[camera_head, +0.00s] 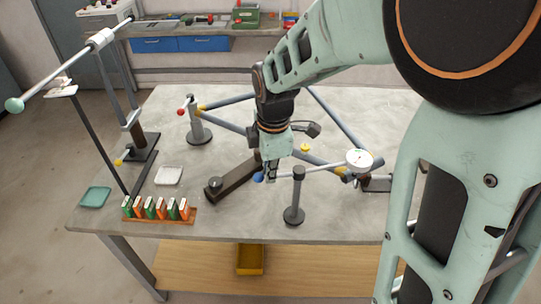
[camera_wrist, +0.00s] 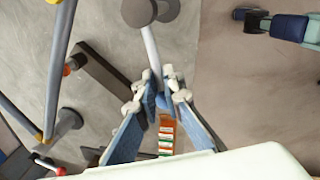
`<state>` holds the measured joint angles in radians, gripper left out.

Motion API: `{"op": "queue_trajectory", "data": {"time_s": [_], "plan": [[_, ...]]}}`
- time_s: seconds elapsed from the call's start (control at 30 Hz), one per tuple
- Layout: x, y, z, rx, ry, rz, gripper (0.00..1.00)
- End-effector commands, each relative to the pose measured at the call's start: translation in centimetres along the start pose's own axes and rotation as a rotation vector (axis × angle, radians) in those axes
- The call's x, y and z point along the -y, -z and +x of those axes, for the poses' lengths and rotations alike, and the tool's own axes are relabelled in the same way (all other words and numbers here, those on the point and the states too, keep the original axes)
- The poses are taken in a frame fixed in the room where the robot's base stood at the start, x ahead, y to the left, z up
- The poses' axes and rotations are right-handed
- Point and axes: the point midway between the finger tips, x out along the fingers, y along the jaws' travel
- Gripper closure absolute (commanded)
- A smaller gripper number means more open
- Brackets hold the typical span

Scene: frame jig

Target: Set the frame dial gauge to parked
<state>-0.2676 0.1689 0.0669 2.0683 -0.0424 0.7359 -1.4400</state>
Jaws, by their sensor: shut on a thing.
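The dial gauge (camera_head: 358,158) has a round white face and sits at the right end of a pale swing bar (camera_head: 325,168). The bar crosses the top of a dark post (camera_head: 294,197) and ends at left in a blue knob (camera_head: 259,178). The gauge is over the right corner of the tube frame (camera_head: 345,138). My gripper (camera_head: 269,174) points down at the blue knob end and is shut on it. In the wrist view, my fingers (camera_wrist: 162,98) close around the bar's end, and the knob is mostly hidden between them.
A rack of green and orange blocks (camera_head: 157,209) stands at the table's front left. A white tray (camera_head: 169,175) and a green tray (camera_head: 95,197) lie nearby. A long rod with a pale green ball (camera_head: 14,105) stands at left. Bare tabletop (camera_head: 235,222) lies in front.

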Motion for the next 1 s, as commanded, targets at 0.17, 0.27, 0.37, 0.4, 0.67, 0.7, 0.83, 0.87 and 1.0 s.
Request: {"op": "queue_trajectory", "data": {"time_s": [0.17, 0.27, 0.37, 0.4, 0.67, 0.7, 0.83, 0.87, 1.0], "plan": [[-1.1, 0.0, 0.2, 0.021, -0.003, 0.12, 1.0], [-1.8, -0.1, 0.3, 0.036, -0.003, 0.206, 1.0], [-2.5, -0.2, 0.4, 0.052, -0.003, 0.296, 1.0], [-2.7, -0.3, 0.5, 0.058, -0.003, 0.332, 1.0], [-4.3, -0.9, 0.7, 0.095, -0.004, 0.549, 1.0], [-4.5, -1.0, 0.7, 0.1, -0.003, 0.578, 1.0], [-5.1, -1.4, 0.8, 0.113, -0.004, 0.66, 1.0], [-5.1, -1.4, 0.8, 0.116, -0.004, 0.676, 1.0], [-5.5, -1.7, 0.8, 0.127, -0.004, 0.737, 1.0]]}}
